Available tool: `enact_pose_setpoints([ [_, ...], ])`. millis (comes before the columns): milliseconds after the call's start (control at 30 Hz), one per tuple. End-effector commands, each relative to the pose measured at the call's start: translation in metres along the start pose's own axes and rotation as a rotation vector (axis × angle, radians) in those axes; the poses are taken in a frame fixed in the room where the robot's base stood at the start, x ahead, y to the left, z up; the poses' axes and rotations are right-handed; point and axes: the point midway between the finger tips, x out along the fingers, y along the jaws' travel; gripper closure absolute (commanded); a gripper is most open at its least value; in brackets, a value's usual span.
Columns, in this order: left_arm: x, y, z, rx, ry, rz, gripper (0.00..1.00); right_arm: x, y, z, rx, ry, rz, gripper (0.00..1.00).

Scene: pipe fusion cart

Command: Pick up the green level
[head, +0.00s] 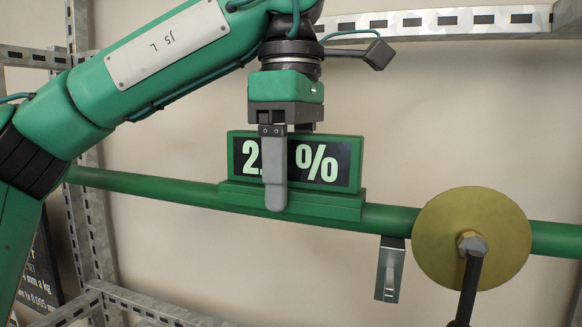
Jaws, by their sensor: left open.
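The green level (335,165) is a green block with a black display showing pale digits and a % sign. It sits on a wider green foot on top of the long green pipe (150,188), near the middle of the head view. My left gripper (277,185) reaches down over the level from above. One grey finger hangs in front of the display and covers some of its digits. The other finger is mostly hidden behind the level. The jaws are open around the level, and I cannot see whether either finger touches it. My right gripper is out of view.
A brass-coloured disc (440,240) with a bolt and dark rod stands in front of the pipe at right. A metal clip (389,270) hangs below the pipe. Perforated metal rails (440,22) frame the back wall. A dark sign (38,270) is at lower left.

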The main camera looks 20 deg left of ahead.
Motion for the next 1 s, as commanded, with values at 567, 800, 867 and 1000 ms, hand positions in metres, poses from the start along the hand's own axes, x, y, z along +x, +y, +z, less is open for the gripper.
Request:
enact_pose_setpoints([
  [567,0.0072,-0.0002,0.0,-0.001,-0.001,0.0,0.62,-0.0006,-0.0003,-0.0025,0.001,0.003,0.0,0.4],
  [800,0.0069,-0.0003,0.0,-0.001,-0.001,0.001,0.88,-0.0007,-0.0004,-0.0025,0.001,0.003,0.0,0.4],
  [867,0.0069,-0.0002,0.0,-0.001,-0.001,0.001,0.88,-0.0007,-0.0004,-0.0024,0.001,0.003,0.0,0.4],
  [1000,0.0051,-0.0003,0.0001,-0.001,-0.001,0.001,0.88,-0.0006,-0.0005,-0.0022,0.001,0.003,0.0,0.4],
])
